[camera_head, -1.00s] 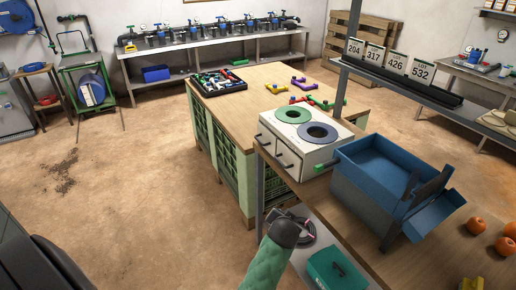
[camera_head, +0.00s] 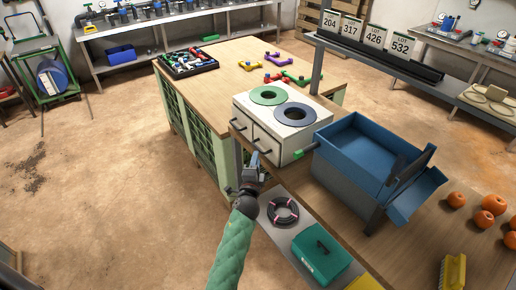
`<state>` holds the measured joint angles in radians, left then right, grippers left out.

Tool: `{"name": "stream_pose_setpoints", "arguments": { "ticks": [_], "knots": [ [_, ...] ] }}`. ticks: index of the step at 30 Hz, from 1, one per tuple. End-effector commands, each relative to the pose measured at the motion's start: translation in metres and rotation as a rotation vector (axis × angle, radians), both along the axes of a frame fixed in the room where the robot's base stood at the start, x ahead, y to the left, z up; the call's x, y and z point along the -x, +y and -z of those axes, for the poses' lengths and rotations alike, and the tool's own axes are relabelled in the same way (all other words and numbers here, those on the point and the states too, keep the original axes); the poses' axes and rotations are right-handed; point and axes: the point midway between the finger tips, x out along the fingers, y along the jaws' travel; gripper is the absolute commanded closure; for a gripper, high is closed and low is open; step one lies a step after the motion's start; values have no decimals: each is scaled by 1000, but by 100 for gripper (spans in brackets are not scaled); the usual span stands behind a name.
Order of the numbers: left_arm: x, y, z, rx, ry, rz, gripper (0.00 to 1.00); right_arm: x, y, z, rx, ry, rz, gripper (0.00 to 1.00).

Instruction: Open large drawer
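A white cabinet (camera_head: 300,135) stands on the wooden bench, with a green ring and a grey-blue ring on its top. Its front faces left and has two drawer fronts, a left one (camera_head: 242,123) and a right one (camera_head: 267,148), each with a dark handle. Both look closed. I cannot tell which is the large drawer. My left gripper (camera_head: 252,168), on a green-sleeved arm, is just below and in front of the drawer fronts. Its fingers are small and dark, and I cannot tell their opening. My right gripper is not in view.
A blue bin (camera_head: 350,150) stands close to the right of the cabinet. A lower shelf holds a black ring (camera_head: 283,208) and a teal box (camera_head: 318,255). Oranges (camera_head: 487,219) and a yellow brush (camera_head: 453,271) lie at right. Open floor is at left.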

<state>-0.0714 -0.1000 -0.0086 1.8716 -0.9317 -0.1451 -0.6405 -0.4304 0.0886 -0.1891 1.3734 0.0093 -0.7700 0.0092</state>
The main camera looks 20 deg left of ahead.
Motion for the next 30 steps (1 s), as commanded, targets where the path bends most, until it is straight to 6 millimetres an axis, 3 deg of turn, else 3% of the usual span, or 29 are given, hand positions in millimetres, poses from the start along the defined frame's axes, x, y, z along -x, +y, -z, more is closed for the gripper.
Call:
{"name": "stream_pose_setpoints", "arguments": {
  "ticks": [12,25,26,30],
  "knots": [
    [-52,7,-8,3,2,0,68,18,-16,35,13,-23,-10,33],
    [-60,8,-8,3,2,1,68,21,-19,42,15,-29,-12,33],
    [-60,8,-8,3,2,1,70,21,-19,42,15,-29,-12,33],
    [-60,8,-8,3,3,1,97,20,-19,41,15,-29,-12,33]
  ]
}}
